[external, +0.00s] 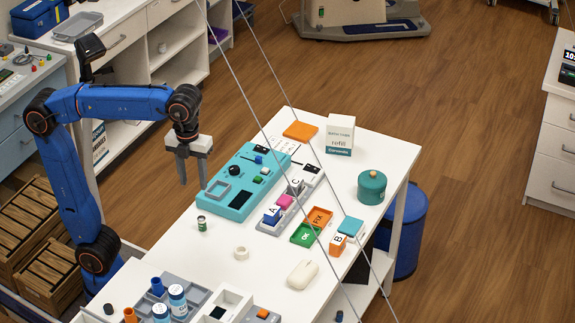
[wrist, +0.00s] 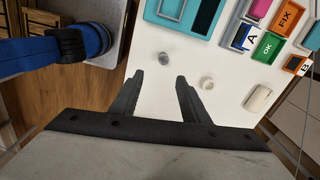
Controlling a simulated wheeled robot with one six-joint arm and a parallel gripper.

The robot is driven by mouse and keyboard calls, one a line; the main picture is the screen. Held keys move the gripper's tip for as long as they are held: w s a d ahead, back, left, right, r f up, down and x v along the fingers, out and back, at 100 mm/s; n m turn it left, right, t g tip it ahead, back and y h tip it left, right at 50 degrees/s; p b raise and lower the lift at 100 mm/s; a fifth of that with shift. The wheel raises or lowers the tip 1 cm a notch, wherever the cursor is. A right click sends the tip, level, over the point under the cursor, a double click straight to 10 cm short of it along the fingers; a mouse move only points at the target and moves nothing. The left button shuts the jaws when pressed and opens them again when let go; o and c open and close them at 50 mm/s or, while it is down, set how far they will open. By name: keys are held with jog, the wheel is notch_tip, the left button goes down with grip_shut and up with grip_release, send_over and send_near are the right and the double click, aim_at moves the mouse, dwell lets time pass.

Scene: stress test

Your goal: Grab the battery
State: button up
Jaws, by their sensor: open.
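The battery (external: 201,223) is a small dark green cylinder with a pale top. It stands upright on the white table, near its left edge, in front of the teal device. In the wrist view the battery (wrist: 163,59) shows from above as a small grey round, just beyond the fingertips and between their lines. My gripper (external: 193,185) points down, open and empty, above and behind the battery in the external view. In the wrist view my gripper (wrist: 160,77) has its two dark fingers apart, with bare white tabletop between them.
A pale tape ring (external: 241,253) lies close to the battery, with a cream mouse (external: 302,274) farther right. The teal device (external: 245,180) lies behind. A grey tray (external: 199,296) with bottles stands in front. Thin cables cross the external view.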

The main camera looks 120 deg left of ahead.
aim_at(202, 218)
jog(key=shift+m, duration=0.5)
jog(key=f, duration=1.1)
jog(key=shift+w+a, duration=0.4)
jog(key=shift+w+d+f, duration=0.1)
jog(key=shift+f, duration=1.25)
jog(key=shift+w+d+f, duration=0.1)
jog(key=shift+f, duration=1.25)
jog(key=shift+c, duration=0.7)
grip_shut()
